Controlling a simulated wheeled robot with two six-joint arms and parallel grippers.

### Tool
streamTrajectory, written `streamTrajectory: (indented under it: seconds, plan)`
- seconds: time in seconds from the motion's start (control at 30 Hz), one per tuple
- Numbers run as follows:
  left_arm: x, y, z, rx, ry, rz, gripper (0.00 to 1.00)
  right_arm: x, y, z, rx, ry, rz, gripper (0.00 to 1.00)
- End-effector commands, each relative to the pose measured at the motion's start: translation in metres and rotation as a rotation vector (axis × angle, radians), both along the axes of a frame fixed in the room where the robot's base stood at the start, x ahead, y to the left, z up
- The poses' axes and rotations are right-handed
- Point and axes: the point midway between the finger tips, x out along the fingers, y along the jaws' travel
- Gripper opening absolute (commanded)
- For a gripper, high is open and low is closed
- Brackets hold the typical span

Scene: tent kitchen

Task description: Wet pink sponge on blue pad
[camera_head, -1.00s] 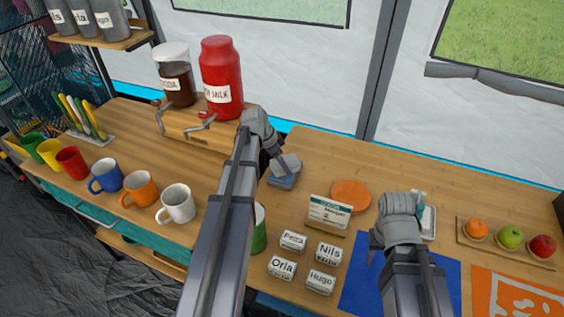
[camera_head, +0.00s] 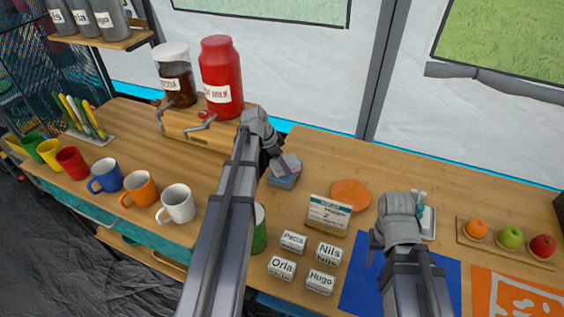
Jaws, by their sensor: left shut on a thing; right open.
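My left gripper (camera_head: 276,160) is shut on a small greyish block (camera_head: 288,165), which it holds at or just above a slate-blue block or dish (camera_head: 283,182). I cannot tell whether the two touch. No clearly pink sponge shows; I cannot tell whether the held block is the sponge. The blue pad (camera_head: 358,285) lies flat at the front of the counter, partly hidden by my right arm. My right gripper (camera_head: 396,228) is over the pad's back edge, open, with its fingertips mostly hidden.
An orange disc (camera_head: 351,194) and a labelled card box (camera_head: 328,213) lie between the grippers. Several white name blocks (camera_head: 321,281) sit left of the pad. A white tray (camera_head: 429,223) is behind my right gripper. Mugs (camera_head: 177,204) and a red jar (camera_head: 221,75) stand left.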

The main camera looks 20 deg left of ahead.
Motion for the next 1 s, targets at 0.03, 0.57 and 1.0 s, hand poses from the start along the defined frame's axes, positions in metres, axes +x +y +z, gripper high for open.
streamTrajectory:
  seconds: [0.03,0.57,1.0]
  plan:
    - [0.000,0.000,0.003,0.001,0.001,0.000,0.35,0.000,0.000,0.003,0.000,0.000,0.000,0.50]
    - [0.000,0.000,0.044,0.000,0.000,0.000,0.35,0.000,0.000,0.044,0.000,0.000,-0.001,0.50]
    - [0.000,0.000,0.071,0.000,0.000,0.000,0.35,0.000,0.000,0.071,0.000,0.000,-0.001,0.50]
